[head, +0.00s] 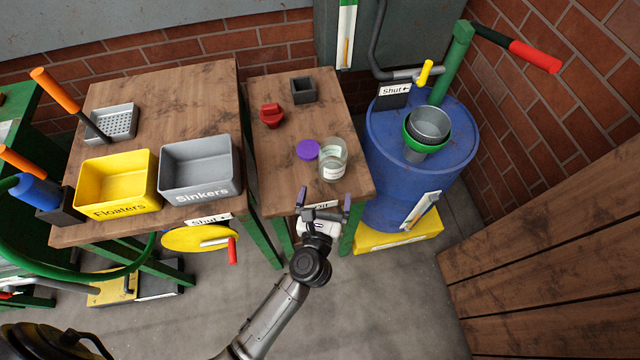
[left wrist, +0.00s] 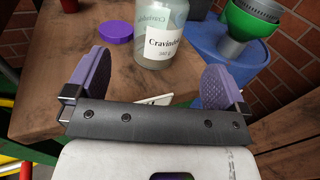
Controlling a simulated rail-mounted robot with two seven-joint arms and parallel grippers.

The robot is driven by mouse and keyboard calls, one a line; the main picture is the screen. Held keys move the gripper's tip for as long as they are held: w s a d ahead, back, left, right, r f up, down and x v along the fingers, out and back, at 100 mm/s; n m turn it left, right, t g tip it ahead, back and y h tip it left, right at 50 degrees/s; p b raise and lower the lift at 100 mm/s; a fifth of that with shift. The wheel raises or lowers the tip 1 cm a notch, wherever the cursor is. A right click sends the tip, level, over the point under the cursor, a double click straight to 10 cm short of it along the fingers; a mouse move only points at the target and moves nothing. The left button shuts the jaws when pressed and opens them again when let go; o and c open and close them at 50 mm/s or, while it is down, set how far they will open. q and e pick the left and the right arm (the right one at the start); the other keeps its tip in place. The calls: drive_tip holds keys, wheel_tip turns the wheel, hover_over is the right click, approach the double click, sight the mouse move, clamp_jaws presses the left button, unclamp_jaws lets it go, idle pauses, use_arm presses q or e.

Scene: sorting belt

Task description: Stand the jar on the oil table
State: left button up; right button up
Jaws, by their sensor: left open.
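A clear glass jar (head: 332,160) with a white label stands upright near the front right of the small wooden oil table (head: 275,185). A purple lid (head: 307,150) lies on the table just left of it. The jar (left wrist: 160,35) and the lid (left wrist: 116,31) also show in the left wrist view. My left gripper (head: 323,204) is open and empty at the table's front edge, its purple-padded fingers pointing toward the jar and apart from it. The jar lies ahead of the gap between the fingers. My right gripper is not in view.
A red object (head: 271,115) and a dark square holder (head: 303,90) stand at the table's back. To the right is a blue barrel (head: 385,150) with a green funnel (head: 412,140). To the left, another table holds yellow Floaters (head: 118,182) and grey Sinkers (head: 200,170) bins.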

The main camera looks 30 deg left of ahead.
use_arm(q)
drive_tip(key=shift+s+d, duration=0.1)
drive_tip(key=shift+s, duration=0.15)
drive_tip(key=s+d+r+m+g+h, duration=0.1)
drive_tip(key=s+d+m+g+h, duration=0.15)
drive_tip(key=s+m+h, duration=0.75)
drive_tip(key=w+d+r+m+g+h, duration=0.1)
drive_tip(key=d+m+h, duration=0.3)
drive_tip(key=m, duration=1.5)
drive_tip(key=s+a+f+m+g+y, duration=0.4)
drive_tip(key=s+a+m+g, duration=0.1)
drive_tip(key=s+a+m, duration=0.1)
drive_tip(key=s+a+f+m+g+y, duration=0.4)
drive_tip(key=s+a+f+m+g, duration=0.1)
drive_tip(key=s+a, duration=0.3)
drive_tip(key=shift+s+a+f+m+y, duration=0.15)
drive_tip(key=shift+s+f+m+y, duration=0.1)
drive_tip(key=shift+s+m+y, duration=0.25)
